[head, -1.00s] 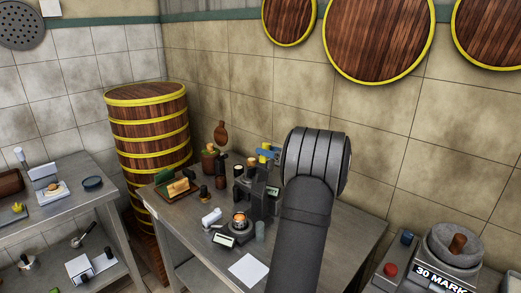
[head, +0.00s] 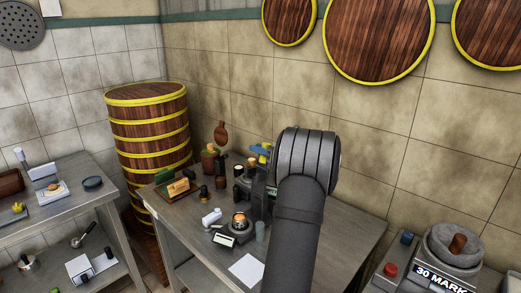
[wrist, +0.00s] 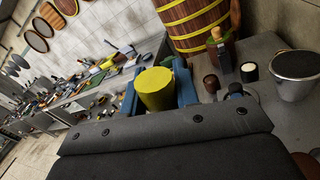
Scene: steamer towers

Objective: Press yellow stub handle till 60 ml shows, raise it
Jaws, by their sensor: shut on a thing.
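The yellow stub handle (wrist: 156,90) sits between the blue jaws of my gripper (wrist: 158,88) in the wrist view, and the jaws are shut on it. In the head view, the blue jaws (head: 258,153) and a bit of yellow (head: 265,147) show at the top of the dark machine (head: 262,203), left of my wrist. My arm hides the machine's right side. A cup with an orange-brown top (head: 240,221) stands at the machine's front. A small display (head: 223,240) lies in front of the cup; its digits are too small to read.
A clear small glass (head: 260,231) stands right of the cup. A white sheet (head: 247,269) lies near the table's front edge. A green-and-wood tray (head: 172,195) and bottles (head: 209,158) stand to the left. The table's (head: 330,235) right part is clear.

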